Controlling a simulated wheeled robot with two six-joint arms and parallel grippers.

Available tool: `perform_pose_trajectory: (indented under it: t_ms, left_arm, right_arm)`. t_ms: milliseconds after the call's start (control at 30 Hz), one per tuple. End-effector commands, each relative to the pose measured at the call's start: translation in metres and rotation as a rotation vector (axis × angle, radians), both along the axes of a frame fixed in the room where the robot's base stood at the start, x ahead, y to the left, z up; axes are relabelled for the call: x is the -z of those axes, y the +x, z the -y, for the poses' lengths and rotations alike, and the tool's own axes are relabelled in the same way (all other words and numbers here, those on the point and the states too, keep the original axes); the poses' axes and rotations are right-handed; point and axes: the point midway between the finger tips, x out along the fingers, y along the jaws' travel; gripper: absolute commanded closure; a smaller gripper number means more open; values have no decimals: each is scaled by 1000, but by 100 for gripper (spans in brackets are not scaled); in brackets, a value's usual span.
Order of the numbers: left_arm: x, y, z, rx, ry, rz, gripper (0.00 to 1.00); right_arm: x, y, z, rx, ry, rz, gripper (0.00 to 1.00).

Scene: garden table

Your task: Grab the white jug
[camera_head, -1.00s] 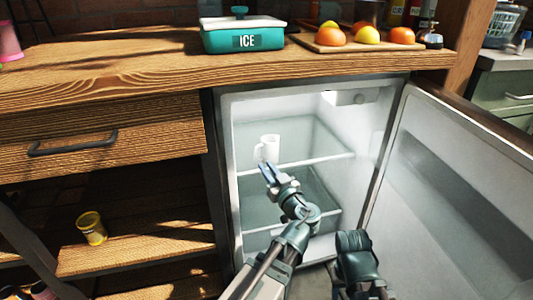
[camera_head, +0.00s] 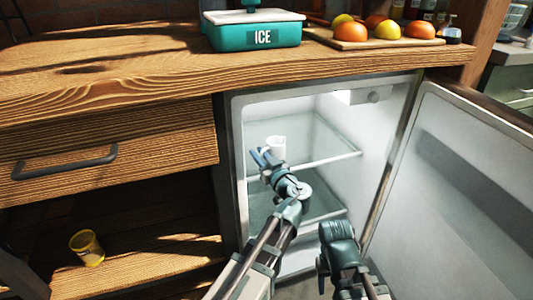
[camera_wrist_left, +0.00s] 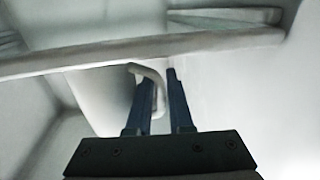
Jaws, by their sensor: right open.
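The white jug (camera_head: 276,146) stands upright on the upper shelf inside the open fridge. My left gripper (camera_head: 262,157) reaches into the fridge at the jug's lower front left and hides part of it. In the left wrist view, the jug body (camera_wrist_left: 102,95) is left of the fingers (camera_wrist_left: 160,90). Its curved handle (camera_wrist_left: 151,74) passes between the two fingers, with one finger inside the loop. The fingers look apart, with a narrow gap around the handle. My right gripper (camera_head: 338,240) is open and empty, low in front of the fridge; its fingertips are hard to make out.
The fridge shelf's front edge (camera_head: 325,160) runs beside my left gripper. The fridge door (camera_head: 450,190) stands open at the right. On the countertop (camera_head: 110,70) are a teal ice box (camera_head: 255,36) and a board of fruit (camera_head: 375,43). A yellow cup (camera_head: 87,248) is lower left.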

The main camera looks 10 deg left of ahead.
Motion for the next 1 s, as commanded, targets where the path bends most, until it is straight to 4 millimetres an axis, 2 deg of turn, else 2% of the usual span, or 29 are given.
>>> perform_pose_trajectory:
  t_ms: [267,300,400,1000]
  left_arm:
    - [0,5,1,1,0,0,81]
    - [0,5,1,1,0,0,83]
    - [0,5,1,1,0,0,100]
    - [0,5,1,1,0,0,100]
  right_arm:
    - [-1,0,0,0,0,0,50]
    - [-1,0,0,0,0,0,50]
    - [-1,0,0,0,0,0,50]
    - [-1,0,0,0,0,0,50]
